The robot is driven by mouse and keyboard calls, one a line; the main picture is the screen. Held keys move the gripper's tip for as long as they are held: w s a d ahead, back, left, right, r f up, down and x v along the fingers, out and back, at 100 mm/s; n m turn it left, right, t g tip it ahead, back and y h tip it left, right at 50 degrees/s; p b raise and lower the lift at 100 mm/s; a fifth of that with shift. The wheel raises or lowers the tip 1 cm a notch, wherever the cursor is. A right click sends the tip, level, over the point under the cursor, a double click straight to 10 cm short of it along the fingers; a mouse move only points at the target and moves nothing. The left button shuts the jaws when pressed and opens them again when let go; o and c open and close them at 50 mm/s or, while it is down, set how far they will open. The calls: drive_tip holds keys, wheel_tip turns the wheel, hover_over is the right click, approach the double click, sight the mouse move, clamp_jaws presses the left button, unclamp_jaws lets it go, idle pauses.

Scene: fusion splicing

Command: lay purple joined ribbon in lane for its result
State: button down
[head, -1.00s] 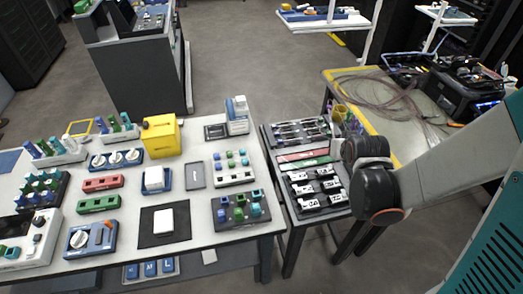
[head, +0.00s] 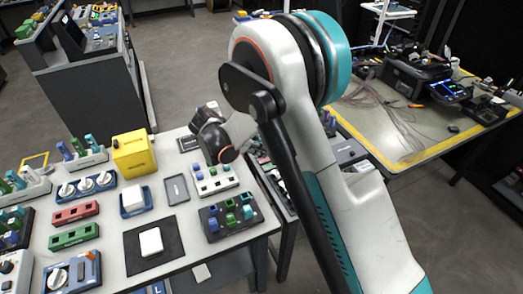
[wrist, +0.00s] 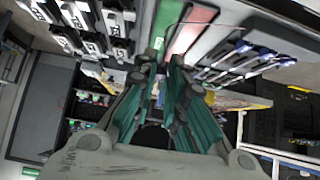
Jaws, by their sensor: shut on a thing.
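My gripper (wrist: 163,72) is in the wrist view, its teal fingers close together. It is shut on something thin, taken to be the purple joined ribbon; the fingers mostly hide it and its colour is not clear. A thin dark strand (wrist: 215,22) curves beyond the fingertips. A green lane (wrist: 165,22) and a red lane (wrist: 192,32) lie side by side beyond the fingertips. Whether the held thing touches either lane cannot be told. In the head view my arm hides the gripper and both lanes.
In the wrist view a black holder with white labelled blocks (wrist: 98,22) is at upper left, and a rack of slim blue-and-white pieces (wrist: 245,60) at upper right. In the head view a white table (head: 105,220) carries a yellow box (head: 134,152); a yellow-edged bench (head: 400,140) stands right.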

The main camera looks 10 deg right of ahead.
drive_tip(key=shift+f+b, duration=2.25)
drive_tip(key=shift+f, duration=1.6)
drive_tip(key=c, duration=1.9)
unclamp_jaws()
drive_tip(key=shift+r, duration=0.1)
drive_tip(key=v, duration=1.2)
drive_tip(key=shift+w, duration=0.1)
